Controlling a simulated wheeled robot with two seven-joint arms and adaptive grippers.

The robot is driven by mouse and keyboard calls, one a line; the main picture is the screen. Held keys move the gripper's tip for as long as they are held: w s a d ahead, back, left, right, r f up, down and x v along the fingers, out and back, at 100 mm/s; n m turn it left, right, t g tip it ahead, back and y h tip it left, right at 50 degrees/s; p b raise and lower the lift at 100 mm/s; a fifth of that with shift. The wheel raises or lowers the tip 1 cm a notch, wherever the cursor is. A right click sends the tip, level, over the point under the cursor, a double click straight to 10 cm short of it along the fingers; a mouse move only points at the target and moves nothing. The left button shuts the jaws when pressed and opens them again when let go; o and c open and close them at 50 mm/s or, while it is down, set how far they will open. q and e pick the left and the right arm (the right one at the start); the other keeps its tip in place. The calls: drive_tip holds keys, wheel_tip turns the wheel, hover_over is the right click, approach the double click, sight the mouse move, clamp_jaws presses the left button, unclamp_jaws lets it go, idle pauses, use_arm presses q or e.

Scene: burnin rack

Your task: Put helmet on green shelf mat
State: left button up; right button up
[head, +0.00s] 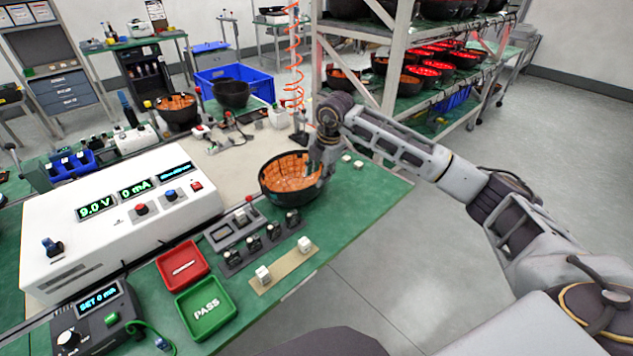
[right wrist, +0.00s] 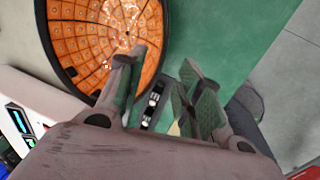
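A helmet (head: 284,180), a dark bowl-like shell with an orange gridded inside, lies open side up on the green bench near its right end. It also shows in the right wrist view (right wrist: 88,35) at upper left. My right gripper (head: 317,165) is at the helmet's right rim. In the right wrist view my right gripper (right wrist: 163,68) has its fingers apart, one overlapping the helmet's inside and the other outside the rim. Contact cannot be told. The rack behind has green shelf surfaces (head: 408,104), partly hidden by posts and helmets. My left gripper is not in view.
Several helmets (head: 428,72) fill the rack shelves. A white meter box (head: 120,220), a red tray (head: 182,265) and a green PASS tray (head: 206,305) stand left on the bench. Small blocks and switches lie in front of the helmet. The floor at right is clear.

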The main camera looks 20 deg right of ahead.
drive_tip(key=shift+v, duration=2.75)
drive_tip(key=shift+o, duration=0.7)
